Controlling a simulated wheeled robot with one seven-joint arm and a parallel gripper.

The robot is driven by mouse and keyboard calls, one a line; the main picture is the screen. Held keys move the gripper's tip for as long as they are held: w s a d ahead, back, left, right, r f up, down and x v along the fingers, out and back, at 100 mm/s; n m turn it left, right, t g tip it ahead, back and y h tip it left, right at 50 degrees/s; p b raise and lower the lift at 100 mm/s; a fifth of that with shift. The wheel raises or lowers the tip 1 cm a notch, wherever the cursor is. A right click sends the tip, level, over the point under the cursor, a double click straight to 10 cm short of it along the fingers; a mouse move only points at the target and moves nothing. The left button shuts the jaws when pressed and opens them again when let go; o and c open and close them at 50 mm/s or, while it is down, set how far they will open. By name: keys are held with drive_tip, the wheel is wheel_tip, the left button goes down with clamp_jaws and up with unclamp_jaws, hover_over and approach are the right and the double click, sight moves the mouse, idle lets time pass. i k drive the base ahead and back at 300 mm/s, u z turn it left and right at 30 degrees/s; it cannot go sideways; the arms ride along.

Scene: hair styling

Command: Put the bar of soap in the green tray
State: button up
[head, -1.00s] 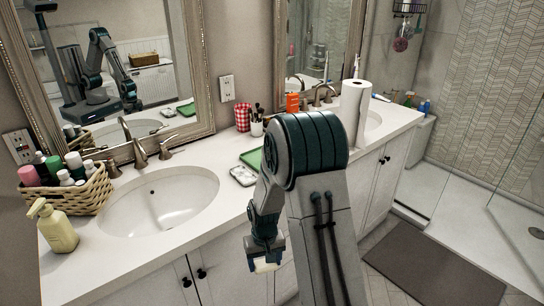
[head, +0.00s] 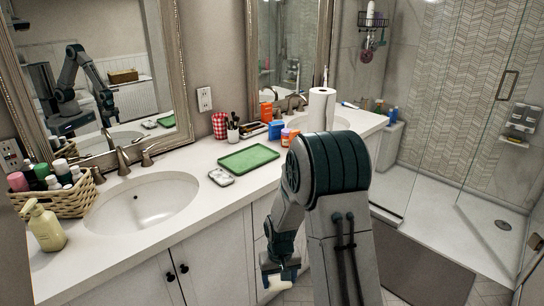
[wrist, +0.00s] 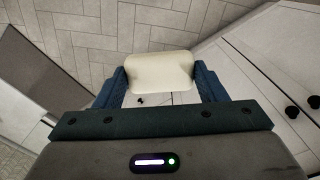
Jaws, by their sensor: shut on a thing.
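The bar of soap (wrist: 160,72) is cream-coloured with rounded corners. My gripper (wrist: 160,84) is shut on it, one finger at each side, in the wrist view. In the head view my gripper (head: 280,279) hangs low in front of the vanity cabinet, below the counter top, with the soap (head: 277,284) showing small at its tips. The green tray (head: 248,158) lies flat on the counter between the two sinks, above and left of my gripper in the picture. Its visible surface is empty.
A small white dish (head: 221,177) sits just left of the tray. A blue box (head: 276,130) and jars stand behind its right side, near a paper towel roll (head: 320,110). A wicker basket (head: 62,197) and soap pump (head: 44,228) are at the left. The counter edge lies between gripper and tray.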

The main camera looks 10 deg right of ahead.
sight(249, 159)
drive_tip(key=z, duration=1.25)
drive_tip(key=i, duration=1.05)
drive_tip(key=u, duration=1.9)
